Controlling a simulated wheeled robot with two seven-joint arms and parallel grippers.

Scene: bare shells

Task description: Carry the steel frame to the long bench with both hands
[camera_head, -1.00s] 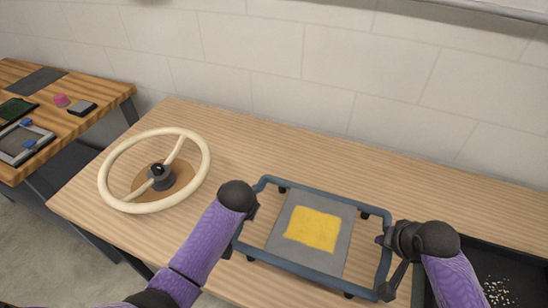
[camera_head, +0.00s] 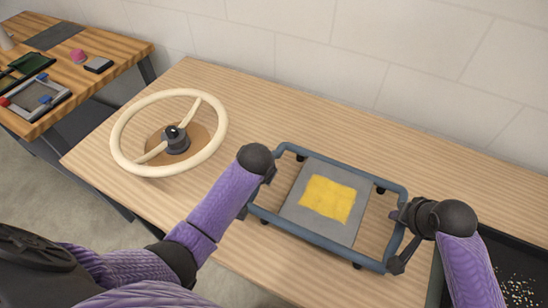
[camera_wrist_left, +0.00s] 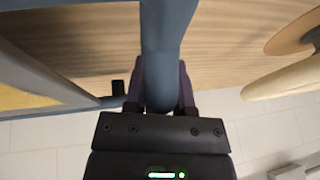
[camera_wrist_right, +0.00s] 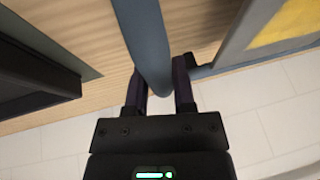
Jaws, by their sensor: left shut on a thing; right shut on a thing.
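The steel frame (camera_head: 310,238) is a blue-grey tube rectangle with small black feet and a grey plate (camera_head: 295,205) bearing a yellow square (camera_head: 328,199) inside it. It is over the light wooden bench (camera_head: 290,110); I cannot tell whether its feet touch the top. My left gripper (camera_head: 267,177) is shut on its left end bar, which also shows between the fingers in the left wrist view (camera_wrist_left: 165,45). My right gripper (camera_head: 402,216) is shut on its right end bar, also seen in the right wrist view (camera_wrist_right: 145,45). The fingertips are partly hidden by the bars.
A cream steering wheel (camera_head: 119,132) stands on the bench left of the frame. A black tray (camera_head: 500,245) with small pale bits is close on the right. A second wooden bench (camera_head: 115,42) at far left holds several small items. A white block wall (camera_head: 420,60) runs behind.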

